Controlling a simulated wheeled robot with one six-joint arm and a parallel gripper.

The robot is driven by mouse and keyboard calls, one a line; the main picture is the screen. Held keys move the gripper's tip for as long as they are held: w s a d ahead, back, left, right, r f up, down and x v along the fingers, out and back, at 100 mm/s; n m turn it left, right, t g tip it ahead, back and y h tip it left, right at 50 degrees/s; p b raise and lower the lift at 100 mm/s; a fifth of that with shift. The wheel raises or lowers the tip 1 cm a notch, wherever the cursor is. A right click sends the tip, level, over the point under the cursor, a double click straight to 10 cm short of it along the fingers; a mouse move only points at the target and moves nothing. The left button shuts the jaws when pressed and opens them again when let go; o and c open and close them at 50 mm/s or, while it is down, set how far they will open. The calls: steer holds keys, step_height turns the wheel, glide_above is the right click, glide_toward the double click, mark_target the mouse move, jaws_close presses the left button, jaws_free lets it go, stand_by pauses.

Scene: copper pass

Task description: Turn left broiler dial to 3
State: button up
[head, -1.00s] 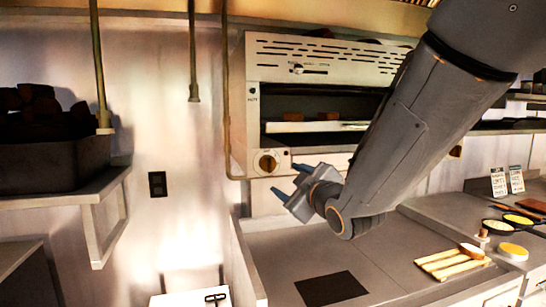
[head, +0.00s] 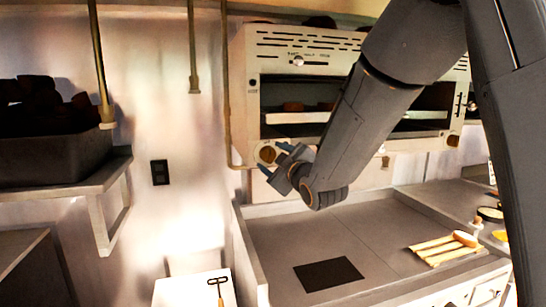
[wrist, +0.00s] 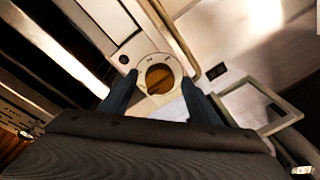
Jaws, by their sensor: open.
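The left broiler dial (head: 267,154) is a round brass-coloured knob at the lower left of the broiler (head: 300,50). In the wrist view the dial (wrist: 160,78) sits ahead, between my two fingers, on a pale round plate with markings too small to read. My gripper (head: 272,161) is open, its fingertips just in front of and below the dial in the head view. It also shows in the wrist view (wrist: 158,84). I cannot tell whether the fingers touch the dial. A second dial (head: 452,141) is at the broiler's right end.
The broiler shelf holds brown pieces (head: 293,107). Below is a grey counter (head: 280,240) with a dark square plate (head: 329,274) and pale strips (head: 445,248) on it. A dark bin (head: 50,155) stands on a left wall shelf. A pipe (head: 226,90) runs beside the broiler.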

steer(key=c, duration=1.1)
steer(key=shift+o, duration=0.2)
